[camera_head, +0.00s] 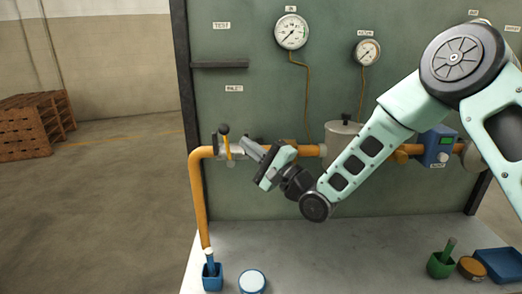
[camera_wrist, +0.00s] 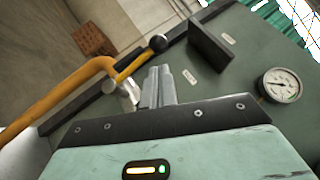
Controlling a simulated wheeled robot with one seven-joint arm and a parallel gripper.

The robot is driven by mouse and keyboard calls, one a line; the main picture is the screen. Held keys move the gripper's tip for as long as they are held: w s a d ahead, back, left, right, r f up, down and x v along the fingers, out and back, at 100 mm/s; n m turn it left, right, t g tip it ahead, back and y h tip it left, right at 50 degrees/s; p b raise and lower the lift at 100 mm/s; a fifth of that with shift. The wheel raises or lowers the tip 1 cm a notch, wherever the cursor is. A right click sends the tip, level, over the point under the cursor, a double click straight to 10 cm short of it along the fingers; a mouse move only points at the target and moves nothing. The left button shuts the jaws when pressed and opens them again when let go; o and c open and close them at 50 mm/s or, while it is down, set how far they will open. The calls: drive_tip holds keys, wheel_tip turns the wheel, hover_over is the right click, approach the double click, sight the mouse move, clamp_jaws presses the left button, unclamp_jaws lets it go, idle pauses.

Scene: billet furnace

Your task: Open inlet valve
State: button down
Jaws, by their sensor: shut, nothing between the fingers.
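The inlet valve (camera_head: 229,151) sits on the orange pipe just past its upper bend, under a label reading INLET (camera_head: 234,88). Its yellow lever (camera_head: 227,143) stands nearly upright, across the horizontal pipe, with a black ball knob (camera_head: 224,129) at its top. In the wrist view the yellow lever (camera_wrist: 135,65) and black knob (camera_wrist: 158,43) show just beyond the fingers. My gripper (camera_head: 247,145) is shut and empty, close to the right of the lever. Its fingertips (camera_wrist: 159,74) are together in the wrist view; whether they touch the valve I cannot tell.
A green panel carries two gauges (camera_head: 291,31) (camera_head: 367,51) and a small dark shelf (camera_head: 220,65) above the valve. The orange pipe (camera_head: 197,195) drops at the left. A blue cup (camera_head: 212,276), round jar (camera_head: 252,281) and green cup (camera_head: 440,264) stand on the bench.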

sight(213, 140)
drive_tip(key=shift+p+x, duration=0.4)
drive_tip(key=shift+x, duration=1.2)
drive_tip(key=shift+a+r+n+h, duration=0.2)
drive_tip(key=shift+a+n+h, duration=0.1)
drive_tip(key=shift+n, duration=0.1)
drive_tip(key=a+n+g+h+p, duration=0.2)
drive_tip(key=a, duration=0.1)
drive_tip(key=a+n+g+h+p, duration=0.2)
drive_tip(key=a+n+g+h, duration=0.1)
drive_tip(key=shift+w+f+n+h, duration=0.1)
drive_tip(key=shift+f+n+h, duration=0.1)
drive_tip(key=shift+n+h, duration=0.1)
drive_tip(key=shift+w+a+f+n+g+h+b, duration=0.1)
drive_tip(key=shift+a+f+n+g+h+b, duration=0.2)
drive_tip(key=shift+a+f+h+b, duration=0.65)
drive_tip(key=shift+a+f+n+g+h+b, duration=0.2)
drive_tip(key=shift+a+f+n+h+b, duration=0.3)
drive_tip(key=shift+f+b, duration=0.45)
drive_tip(key=shift+a+r+b, duration=0.1)
drive_tip(key=shift+r+b, duration=0.05)
drive_tip(key=shift+b, duration=0.15)
